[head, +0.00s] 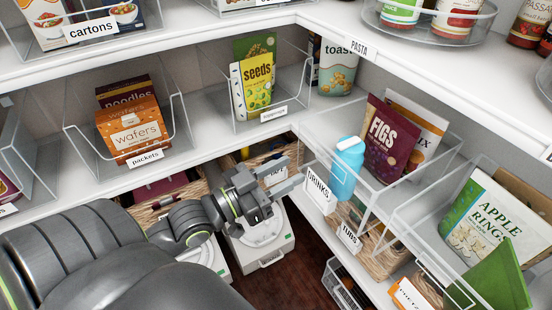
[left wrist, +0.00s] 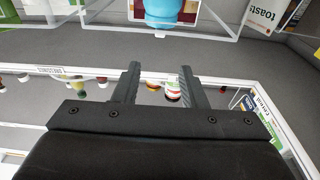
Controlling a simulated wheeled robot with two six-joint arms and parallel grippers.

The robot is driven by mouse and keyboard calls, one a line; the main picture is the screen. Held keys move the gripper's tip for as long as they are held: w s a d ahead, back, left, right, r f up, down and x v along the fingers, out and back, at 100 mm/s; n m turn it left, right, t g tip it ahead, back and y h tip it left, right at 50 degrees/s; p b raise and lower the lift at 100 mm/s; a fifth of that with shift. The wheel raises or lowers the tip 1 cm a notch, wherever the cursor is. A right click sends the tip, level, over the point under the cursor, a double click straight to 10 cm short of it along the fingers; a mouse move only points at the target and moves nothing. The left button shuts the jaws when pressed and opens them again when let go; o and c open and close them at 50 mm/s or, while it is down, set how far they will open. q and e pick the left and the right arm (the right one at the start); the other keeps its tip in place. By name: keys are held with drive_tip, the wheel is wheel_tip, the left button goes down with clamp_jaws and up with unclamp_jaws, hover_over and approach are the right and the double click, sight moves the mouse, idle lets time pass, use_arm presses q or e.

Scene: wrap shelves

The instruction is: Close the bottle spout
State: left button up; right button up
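A blue bottle (head: 346,172) with a pale top (head: 350,144) stands upright in a clear bin (head: 372,208) on the right shelf, by the DRINKS label. I cannot tell the state of its spout. Part of the blue bottle (left wrist: 170,12) also shows at the top edge of the left wrist view. My left gripper (head: 293,177) is just left of the bottle and apart from it, pointing towards it. Its two fingers (left wrist: 158,70) are open with nothing between them. My right gripper is in neither view.
A FIGS pouch (head: 388,138) stands behind the bottle in the bin, close on its right. The DRINKS label (head: 319,191) hangs at the bin's front, near my left gripper. A seeds pouch (head: 252,88) stands in a bin on the back shelf. The PASTA shelf edge (head: 385,58) lies above.

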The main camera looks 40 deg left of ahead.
use_arm(q)
drive_tip(key=shift+v, duration=0.85)
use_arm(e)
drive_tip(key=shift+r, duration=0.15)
use_arm(q)
drive_tip(key=w+a+f+n+g+y, duration=0.1)
drive_tip(key=w+a+f+n+y, duration=0.3)
drive_tip(key=f, duration=0.6)
drive_tip(key=a+f+m+g+y, duration=0.1)
drive_tip(key=a+f+g+y, duration=0.1)
drive_tip(key=a+f, duration=0.6)
drive_tip(key=s+a+f+n+g+y, duration=0.1)
drive_tip(key=s+f+g, duration=0.15)
drive_tip(key=f, duration=0.75)
drive_tip(key=s+a+f+n+g+y, duration=0.15)
drive_tip(key=s+f, duration=0.25)
drive_tip(key=f, duration=0.7)
drive_tip(key=s+d+f+g, duration=0.4)
drive_tip(key=s+f+g, duration=0.2)
drive_tip(key=s+f, duration=0.85)
drive_tip(key=s+d+f+g, duration=0.4)
drive_tip(key=s+d+f, duration=0.3)
drive_tip(key=s, duration=0.5)
wheel_tip(320, 180, down, 2)
drive_tip(key=shift+f+m+h+p, duration=0.1)
drive_tip(key=shift+m+h+p, duration=0.25)
drive_tip(key=shift+m+h, duration=0.1)
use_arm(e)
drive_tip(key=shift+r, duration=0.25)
